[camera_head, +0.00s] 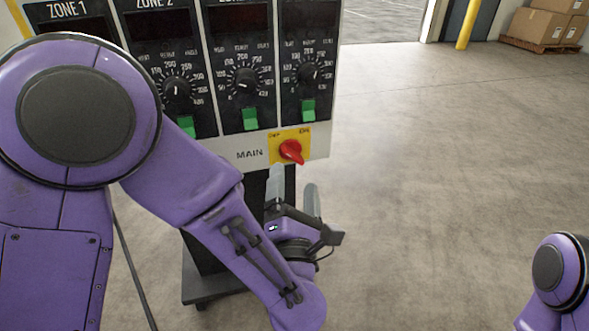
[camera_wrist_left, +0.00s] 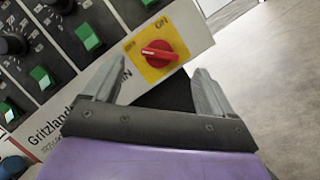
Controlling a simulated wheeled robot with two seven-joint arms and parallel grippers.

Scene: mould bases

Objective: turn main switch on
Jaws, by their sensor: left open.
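The main switch is a red rotary knob (camera_head: 291,151) on a yellow plate (camera_head: 277,136), at the lower right of the control panel beside the word MAIN. The knob's pointer slants down to the right in the head view. The knob also shows in the left wrist view (camera_wrist_left: 157,54), above and between my fingers. My left gripper (camera_head: 292,190) is open and empty, just below the switch and apart from it. In the left wrist view the gripper's two fingers (camera_wrist_left: 155,85) stand wide apart. My right gripper is out of view.
The panel (camera_head: 321,100) carries zone dials (camera_head: 245,83) and green switches (camera_head: 250,118) above the main switch. A dark stand (camera_head: 200,278) is under it. The concrete floor (camera_head: 430,170) to the right is clear. Boxes (camera_head: 540,24) and a yellow post (camera_head: 468,25) are far back.

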